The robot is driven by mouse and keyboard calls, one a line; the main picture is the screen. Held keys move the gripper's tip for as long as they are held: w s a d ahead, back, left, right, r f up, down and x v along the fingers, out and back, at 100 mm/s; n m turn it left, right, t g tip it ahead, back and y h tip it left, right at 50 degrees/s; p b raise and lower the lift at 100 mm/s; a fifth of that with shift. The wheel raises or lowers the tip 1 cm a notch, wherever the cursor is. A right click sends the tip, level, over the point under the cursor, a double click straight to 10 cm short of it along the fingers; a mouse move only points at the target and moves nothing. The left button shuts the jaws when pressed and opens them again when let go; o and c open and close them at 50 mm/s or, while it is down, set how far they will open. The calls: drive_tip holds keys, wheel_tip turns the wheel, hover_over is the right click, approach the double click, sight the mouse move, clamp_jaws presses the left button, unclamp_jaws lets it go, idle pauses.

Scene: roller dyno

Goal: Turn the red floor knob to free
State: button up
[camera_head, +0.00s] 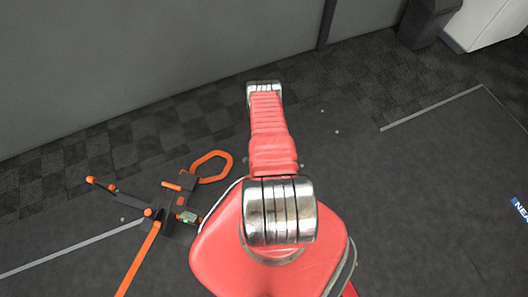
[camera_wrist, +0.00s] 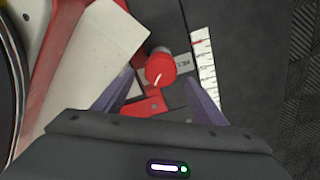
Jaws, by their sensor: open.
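The red knob (camera_wrist: 160,69) is round, with a white pointer line across its face, and shows near the middle of the wrist view. The line slants from upper right to lower left. My gripper (camera_wrist: 159,76) is open, with one grey-purple finger on each side of the knob. Gaps show between the fingers and the knob, and I cannot tell whether either touches it. A small white label (camera_wrist: 183,62) with dark lettering lies right of the knob, too small to read surely. I cannot make out the knob in the head view, where my red arm fills the middle.
A white marked strip (camera_wrist: 204,70) lies right of the knob. A pale panel (camera_wrist: 92,60) with red edges is at left. In the head view, a black and orange device (camera_head: 178,205) lies on the dark floor, left of my arm. A grey wall (camera_head: 150,60) stands behind.

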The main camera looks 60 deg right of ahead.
wheel_tip(320, 180, up, 8)
idle(0.5)
idle(0.7)
drive_tip(key=s+a+r+n+g+y, duration=0.25)
drive_tip(key=s+a+r+n, duration=0.2)
drive_tip(key=a+n, duration=0.25)
drive_tip(key=w+a+r+n, duration=0.2)
drive_tip(key=w+r+n, duration=0.25)
drive_tip(key=r, duration=0.95)
drive_tip(key=w+a+r+n+h, duration=0.1)
drive_tip(key=w+r+n, duration=0.35)
drive_tip(key=r, duration=0.95)
drive_tip(key=w+a+r+n, duration=0.25)
drive_tip(key=r+n, duration=0.25)
drive_tip(key=r, duration=1)
drive_tip(key=s+a+r+n+t, duration=0.1)
drive_tip(key=a+r+n+t, duration=0.1)
drive_tip(key=a+r, duration=0.4)
drive_tip(key=s+a+r+n+t+h, duration=0.1)
drive_tip(key=a+r+n+t, duration=0.2)
drive_tip(key=r, duration=1.1)
drive_tip(key=s+a+r+n+t, duration=0.2)
drive_tip(key=a+r+n+t, duration=0.1)
drive_tip(key=a+r, duration=0.6)
drive_tip(key=shift+a+r+n, duration=0.15)
drive_tip(key=shift+r+n, duration=0.25)
drive_tip(key=shift+r, duration=0.5)
